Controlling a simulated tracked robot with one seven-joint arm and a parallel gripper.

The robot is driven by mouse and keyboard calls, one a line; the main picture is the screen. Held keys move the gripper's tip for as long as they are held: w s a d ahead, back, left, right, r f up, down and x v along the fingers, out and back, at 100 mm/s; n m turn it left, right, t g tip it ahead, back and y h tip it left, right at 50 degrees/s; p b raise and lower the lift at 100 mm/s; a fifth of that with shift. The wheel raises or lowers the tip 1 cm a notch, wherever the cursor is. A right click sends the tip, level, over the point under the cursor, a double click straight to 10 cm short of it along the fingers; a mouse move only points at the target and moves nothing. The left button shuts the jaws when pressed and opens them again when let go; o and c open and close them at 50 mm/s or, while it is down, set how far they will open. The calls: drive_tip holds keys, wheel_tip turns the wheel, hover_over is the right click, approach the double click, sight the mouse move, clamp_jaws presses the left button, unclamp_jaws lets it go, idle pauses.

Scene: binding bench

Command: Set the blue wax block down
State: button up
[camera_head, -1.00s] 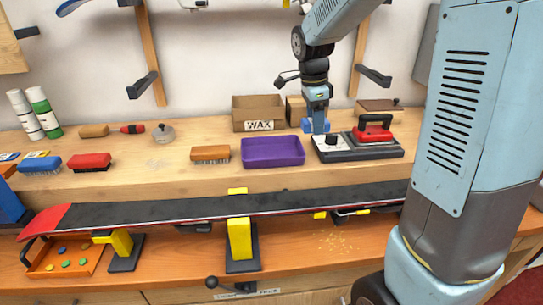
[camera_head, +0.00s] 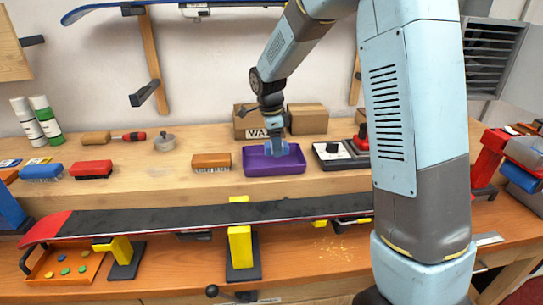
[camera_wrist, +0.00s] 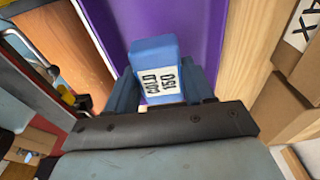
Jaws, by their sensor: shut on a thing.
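The blue wax block (camera_wrist: 152,51) carries a white label reading COLD 150. My gripper (camera_head: 277,149) is shut on it, with the fingers on either side of the block in the wrist view. The purple tray (camera_head: 258,170) sits on the raised back shelf in the head view, and its purple surface (camera_wrist: 200,30) lies behind the block in the wrist view. My gripper is over the tray. The block's underside is hidden, so I cannot tell if it touches the tray floor.
The WAX carton (camera_head: 245,122) and another brown box (camera_head: 308,119) stand behind the tray. An orange-brown brush (camera_head: 211,160) lies left of it. A black-and-white unit (camera_head: 335,152) and a red iron (camera_head: 361,137) are to its right. A black ski (camera_head: 160,220) lies in front.

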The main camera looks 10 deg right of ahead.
sight(272, 164)
drive_tip(key=shift+w+a+f, duration=0.3)
drive_tip(key=shift+a+f, duration=0.1)
drive_tip(key=shift+f, duration=0.2)
wheel_tip(272, 164, down, 4)
drive_tip(key=shift+w+a+r, duration=0.1)
drive_tip(key=shift+r, duration=0.15)
drive_tip(key=o, duration=1.1)
drive_tip(key=shift+c, duration=0.2)
